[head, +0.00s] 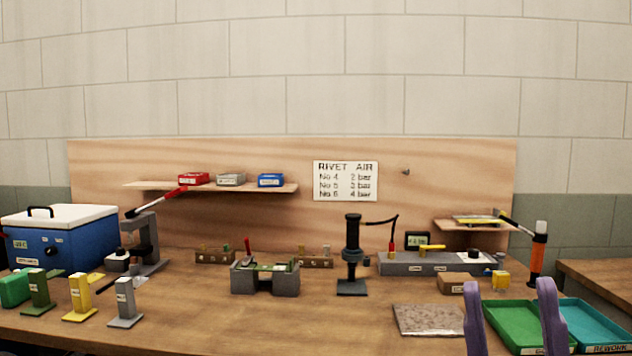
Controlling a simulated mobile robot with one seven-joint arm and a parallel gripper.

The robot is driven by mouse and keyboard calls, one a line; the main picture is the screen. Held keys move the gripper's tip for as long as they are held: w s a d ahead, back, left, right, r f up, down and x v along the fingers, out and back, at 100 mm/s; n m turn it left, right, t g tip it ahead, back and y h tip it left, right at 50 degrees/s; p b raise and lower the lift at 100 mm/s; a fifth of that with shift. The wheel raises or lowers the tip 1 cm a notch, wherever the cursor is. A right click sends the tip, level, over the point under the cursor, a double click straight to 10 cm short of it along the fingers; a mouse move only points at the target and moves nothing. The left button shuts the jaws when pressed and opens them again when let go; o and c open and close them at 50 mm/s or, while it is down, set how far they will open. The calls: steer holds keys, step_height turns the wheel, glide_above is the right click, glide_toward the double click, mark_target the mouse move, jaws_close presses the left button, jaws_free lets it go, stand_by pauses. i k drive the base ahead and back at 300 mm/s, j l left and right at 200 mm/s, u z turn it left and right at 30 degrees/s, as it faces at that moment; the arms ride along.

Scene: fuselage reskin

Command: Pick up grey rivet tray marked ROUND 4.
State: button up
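A small grey tray (231,179) sits on the wooden wall shelf (148,186), between a red tray (193,178) and a blue tray (270,180). Each has a pale label on its front, too small to read. My gripper (510,285) shows as two purple fingers at the lower right, spread wide with nothing between them. It is in front of the bench near the green tray, far to the right of the shelf and lower than it.
A blue cool box (62,240) and a lever press (146,240) stand left below the shelf. A grey fixture (265,278), a black stand (352,260) and a grey bar (430,264) line the bench. Green (515,325) and teal (597,328) trays lie right.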

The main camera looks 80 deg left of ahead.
mark_target(225, 179)
steer(key=u, duration=3.1)
